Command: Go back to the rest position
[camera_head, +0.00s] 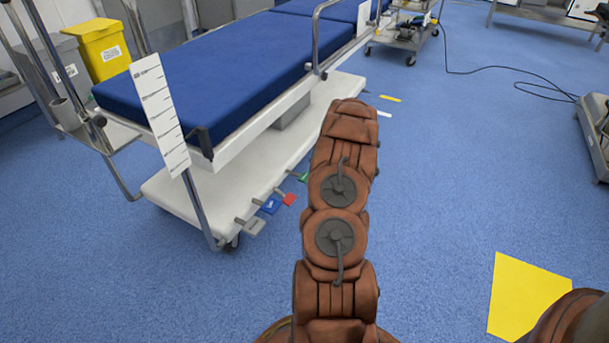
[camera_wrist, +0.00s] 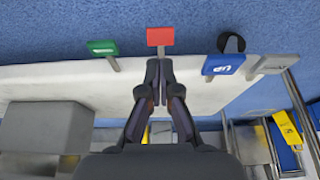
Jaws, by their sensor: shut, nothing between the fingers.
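My gripper (camera_wrist: 157,82) shows in the wrist view with its fingertips together and nothing between them. In that view its tips appear just below the red pedal (camera_wrist: 160,37); I cannot tell how far apart they are. The green pedal (camera_wrist: 102,48) is to the left and the blue pedal (camera_wrist: 223,65) to the right. In the head view my arm reaches up the middle, and its end hides my gripper. The operating table (camera_head: 225,75) with its blue mattress stands at the left.
The table's white base (camera_head: 185,197) has the red (camera_head: 290,199), blue (camera_head: 271,205) and grey (camera_head: 254,226) pedals at its near edge. A yellow bin (camera_head: 103,50) stands behind left. A cable (camera_head: 500,70) and a grey device (camera_head: 594,125) are at the right. Blue floor between is clear.

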